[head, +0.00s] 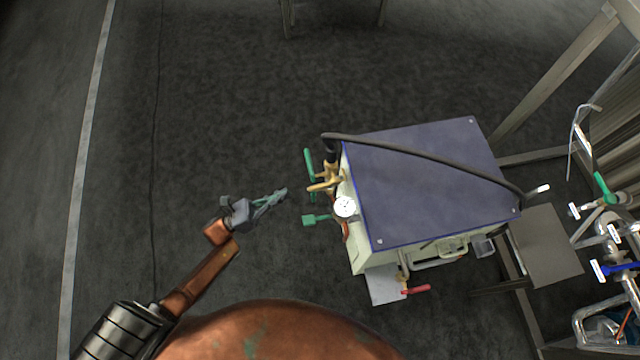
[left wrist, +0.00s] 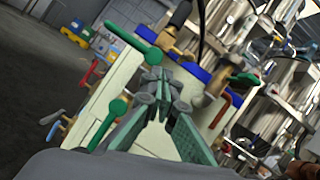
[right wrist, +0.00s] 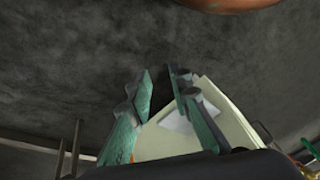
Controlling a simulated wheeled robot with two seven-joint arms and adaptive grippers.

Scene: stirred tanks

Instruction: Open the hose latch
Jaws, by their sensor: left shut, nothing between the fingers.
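A black hose (head: 430,165) runs across the box's blue lid (head: 430,190) to a brass fitting (head: 326,181) on the box's left side. This brass piece looks like the hose latch; its exact state is too small to tell. In the left wrist view the black hose (left wrist: 201,32) rises behind my fingers, which partly hide the brass parts. My left gripper (head: 284,192) is shut and empty, a short gap left of the fitting; its fingertips also show in the left wrist view (left wrist: 160,82). My right gripper (right wrist: 162,78) is open and empty in the right wrist view.
Green handles (head: 310,174) (head: 312,220) and a white gauge (head: 345,207) crowd the fitting. A red handle (head: 416,289) sticks out at the box's lower front. Metal pipes and valves (head: 610,235) stand at right. The floor left of the box is clear.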

